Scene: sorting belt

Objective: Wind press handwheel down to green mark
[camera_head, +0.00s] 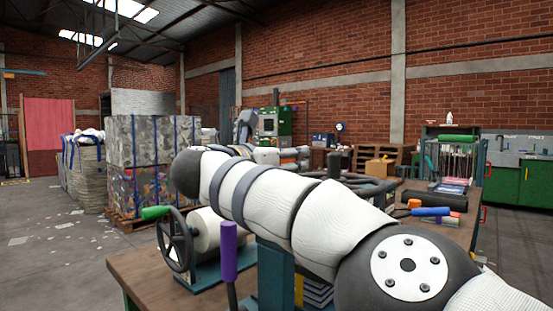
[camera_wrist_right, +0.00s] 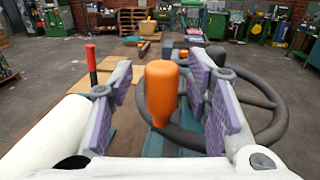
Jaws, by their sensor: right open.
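In the right wrist view a dark handwheel (camera_wrist_right: 284,110) lies at the right, partly hidden by a finger. An upright orange handle (camera_wrist_right: 163,92) stands at its near left. My right gripper (camera_wrist_right: 160,74) is open, with purple-padded fingers on either side of the orange handle and gaps beside it. In the head view my right arm crosses the middle and hides much behind it. Dark curved bars (camera_head: 372,184) behind the arm may be this wheel. I cannot make out a green mark on the press. My left gripper is out of view.
A smaller wheel (camera_head: 166,246) with a green handle (camera_head: 155,212) stands on the bench (camera_head: 140,268). A purple handle (camera_head: 228,252) rises nearby. A red-handled lever (camera_wrist_right: 91,62) stands left of my right gripper. Floor at the left is mostly open, before bales (camera_head: 152,145).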

